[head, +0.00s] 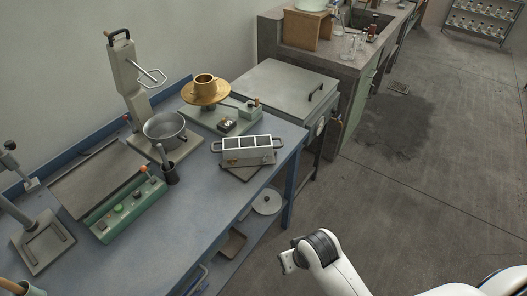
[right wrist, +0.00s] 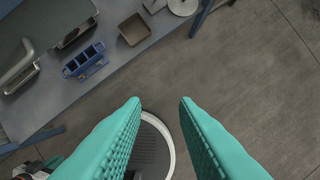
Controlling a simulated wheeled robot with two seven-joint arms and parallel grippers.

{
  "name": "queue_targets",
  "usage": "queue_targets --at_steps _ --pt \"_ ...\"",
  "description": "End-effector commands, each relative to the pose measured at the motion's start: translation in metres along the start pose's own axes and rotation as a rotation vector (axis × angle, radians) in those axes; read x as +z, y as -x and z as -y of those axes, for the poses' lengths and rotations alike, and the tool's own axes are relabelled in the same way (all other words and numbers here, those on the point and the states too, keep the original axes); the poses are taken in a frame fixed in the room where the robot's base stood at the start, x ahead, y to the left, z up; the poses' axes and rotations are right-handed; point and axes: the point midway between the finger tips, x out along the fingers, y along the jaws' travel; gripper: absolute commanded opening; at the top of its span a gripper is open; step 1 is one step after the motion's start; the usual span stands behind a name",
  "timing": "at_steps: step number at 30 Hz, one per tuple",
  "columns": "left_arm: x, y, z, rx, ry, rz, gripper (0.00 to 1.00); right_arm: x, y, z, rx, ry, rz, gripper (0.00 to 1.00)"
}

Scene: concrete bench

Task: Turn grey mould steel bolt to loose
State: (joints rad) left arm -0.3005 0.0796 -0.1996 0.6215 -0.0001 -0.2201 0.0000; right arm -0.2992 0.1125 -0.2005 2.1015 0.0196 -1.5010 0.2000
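A grey mould (head: 232,147) with a row of open compartments sits on a small base plate on the blue bench, near its right end, in the head view. A small orange-brown part shows at its near side, but the bolt is too small to make out or tell its setting. My right gripper (right wrist: 160,104) is open and empty in the right wrist view, with its two green fingers wide apart above the floor. The grey mould does not show in that view. My left gripper is not in view.
A blue mould (right wrist: 85,62) and a brown tray (right wrist: 134,29) lie below.

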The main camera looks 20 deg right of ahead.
Motion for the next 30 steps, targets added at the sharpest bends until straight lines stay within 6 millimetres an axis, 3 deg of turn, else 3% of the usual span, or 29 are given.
queue_targets --at_steps 11,17,21,24,27,30 --pt "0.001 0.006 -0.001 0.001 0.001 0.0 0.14 0.104 -0.002 -0.022 -0.021 -0.178 0.006 0.27" --pt "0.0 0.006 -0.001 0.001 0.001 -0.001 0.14 0.202 -0.002 -0.028 -0.097 -0.348 0.02 0.27" --pt "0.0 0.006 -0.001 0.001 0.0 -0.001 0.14 0.271 0.013 -0.021 -0.174 -0.495 0.051 0.27" --pt "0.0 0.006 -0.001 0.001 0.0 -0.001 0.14 0.308 0.028 -0.013 -0.223 -0.588 0.078 0.27" --pt "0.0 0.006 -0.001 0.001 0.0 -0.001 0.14 0.331 0.041 -0.006 -0.256 -0.657 0.099 0.27" --pt "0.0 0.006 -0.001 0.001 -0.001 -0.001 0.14 0.343 0.047 -0.002 -0.274 -0.694 0.11 0.27"
